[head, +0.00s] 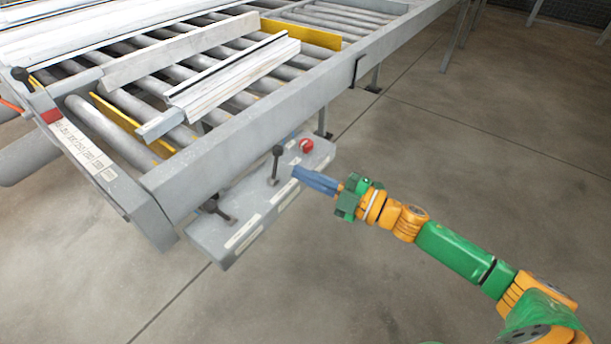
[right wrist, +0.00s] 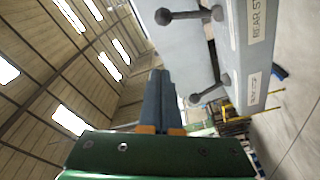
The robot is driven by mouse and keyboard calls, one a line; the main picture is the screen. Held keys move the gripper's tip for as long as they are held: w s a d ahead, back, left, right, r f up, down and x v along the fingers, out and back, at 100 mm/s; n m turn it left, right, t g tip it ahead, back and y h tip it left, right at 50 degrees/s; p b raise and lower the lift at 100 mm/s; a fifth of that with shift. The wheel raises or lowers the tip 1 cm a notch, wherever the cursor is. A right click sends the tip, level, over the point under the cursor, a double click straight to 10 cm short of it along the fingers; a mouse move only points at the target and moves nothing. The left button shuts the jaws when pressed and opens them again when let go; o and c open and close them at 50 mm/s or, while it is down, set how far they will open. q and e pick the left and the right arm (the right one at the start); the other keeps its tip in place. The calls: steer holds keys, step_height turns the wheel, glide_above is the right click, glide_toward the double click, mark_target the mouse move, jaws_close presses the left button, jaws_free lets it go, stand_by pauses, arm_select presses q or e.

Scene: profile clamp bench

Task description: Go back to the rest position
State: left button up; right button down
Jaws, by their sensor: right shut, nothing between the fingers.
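My right gripper (head: 298,172) has blue fingers that lie together with nothing between them. In the head view its fingertips are at the right edge of the grey control box (head: 258,190), close to its upright black lever (head: 275,165). I cannot tell whether they touch the box. In the right wrist view the shut fingers (right wrist: 160,76) point up beside the box (right wrist: 196,52), and two dark ball-ended levers (right wrist: 198,15) stick out towards them. My left gripper is not in view.
A second black lever (head: 222,213) and a red knob (head: 306,146) are on the box, below the roller bench's grey side rail (head: 250,125). Pale profiles (head: 232,80) lie on the rollers. The concrete floor (head: 420,160) around my right arm is clear.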

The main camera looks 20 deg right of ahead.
steer(key=shift+w+d, duration=0.1)
steer(key=shift+d, duration=0.05)
steer(key=w+d+f+m+t+h, duration=0.1)
steer(key=d+f+m+h, duration=0.25)
steer(key=f, duration=0.25)
steer(key=w+d+f+m+h, duration=0.1)
steer(key=d+f+m+h, duration=0.25)
steer(key=f, duration=0.35)
steer(key=s+d+f+m+g+h, duration=0.2)
steer(key=s+f+m, duration=0.15)
steer(key=f, duration=0.45)
steer(key=s+d+f+m+g+h, duration=0.15)
steer(key=s+f, duration=0.25)
steer(key=f, duration=0.4)
steer(key=s+f+m+g+h, duration=0.2)
steer(key=s+f+m+g, duration=0.25)
steer(key=s+f, duration=0.75)
steer(key=s+a+f+m+g, duration=0.1)
steer(key=s+a+f+g, duration=0.1)
steer(key=s, duration=0.8)
steer(key=s+a+f+m+g, duration=0.1)
steer(key=s+a+f+g, duration=0.2)
steer(key=s, duration=0.7)
steer(key=shift+a+g, duration=0.15)
steer(key=shift+g, duration=0.25)
